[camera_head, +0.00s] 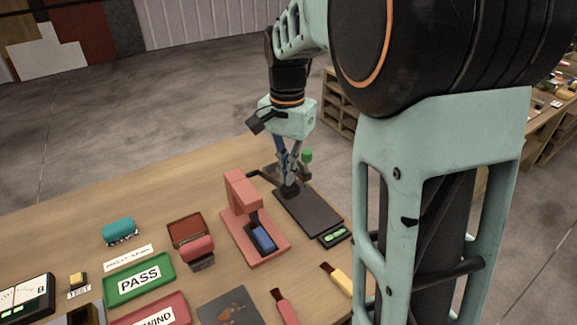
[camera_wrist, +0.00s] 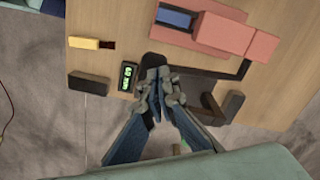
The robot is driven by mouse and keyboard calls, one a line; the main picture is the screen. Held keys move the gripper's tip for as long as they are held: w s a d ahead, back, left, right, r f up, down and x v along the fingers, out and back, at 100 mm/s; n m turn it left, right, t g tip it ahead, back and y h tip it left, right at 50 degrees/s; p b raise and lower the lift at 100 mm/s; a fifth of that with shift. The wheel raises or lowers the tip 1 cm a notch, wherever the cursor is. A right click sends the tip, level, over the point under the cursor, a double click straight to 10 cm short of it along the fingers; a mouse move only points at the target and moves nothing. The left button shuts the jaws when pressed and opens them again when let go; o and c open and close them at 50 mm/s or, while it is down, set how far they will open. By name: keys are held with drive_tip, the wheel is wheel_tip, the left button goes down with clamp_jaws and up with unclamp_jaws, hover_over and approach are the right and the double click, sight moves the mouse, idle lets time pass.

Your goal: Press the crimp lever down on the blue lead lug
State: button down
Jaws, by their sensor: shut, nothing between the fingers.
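A salmon-pink press-like frame (camera_head: 243,195) stands on the table with a blue block (camera_head: 262,238) on its base, under the overhanging arm. Both also show at the top of the wrist view, the frame (camera_wrist: 222,32) and the blue block (camera_wrist: 175,18). My gripper (camera_head: 290,186) is shut and empty, pointing down over the far end of a dark slab, beside the frame. Contact at its fingertips (camera_wrist: 161,88) cannot be told.
A red open box (camera_head: 186,230), a teal roll (camera_head: 119,230), a green PASS tray (camera_head: 139,279) and a yellow-handled tool (camera_head: 341,281) lie nearer.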

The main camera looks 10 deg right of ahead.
wheel_tip(320, 180, up, 6)
drive_tip(key=p, duration=0.4)
drive_tip(key=shift+r+p, duration=0.25)
drive_tip(key=shift+p, duration=0.15)
drive_tip(key=shift+f, duration=0.1)
